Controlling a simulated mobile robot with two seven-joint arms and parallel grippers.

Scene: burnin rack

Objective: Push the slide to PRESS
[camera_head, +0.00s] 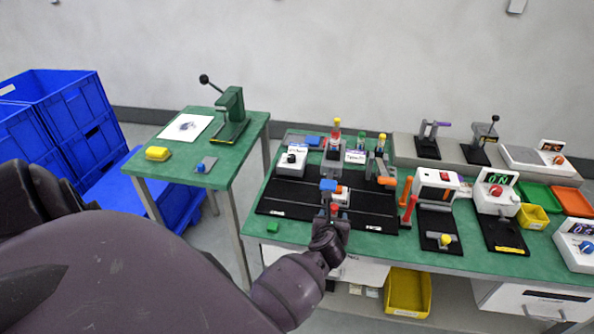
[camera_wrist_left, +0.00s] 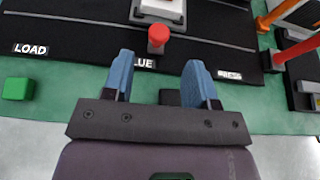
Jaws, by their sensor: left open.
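The slide (camera_head: 342,194) is a small white block on the black track board (camera_head: 280,192). It also shows at the top edge of the left wrist view (camera_wrist_left: 160,10), with a red knob (camera_wrist_left: 158,38) on its near side. The slide stands by the GLUE label (camera_wrist_left: 142,63). The LOAD label (camera_wrist_left: 30,48) is to the left and the PRESS label (camera_wrist_left: 230,74) to the right. My left gripper (camera_wrist_left: 159,66) is open, its blue fingers pointing at the board. The knob appears between and just beyond the fingertips; contact cannot be told. My right gripper is not in view.
A green block (camera_wrist_left: 17,89) lies on the green bench left of my gripper. An orange-handled device (camera_head: 386,178) and a red post (camera_head: 409,208) stand at the board's right end. Other fixtures fill the bench further right. A side table (camera_head: 170,170) stands left.

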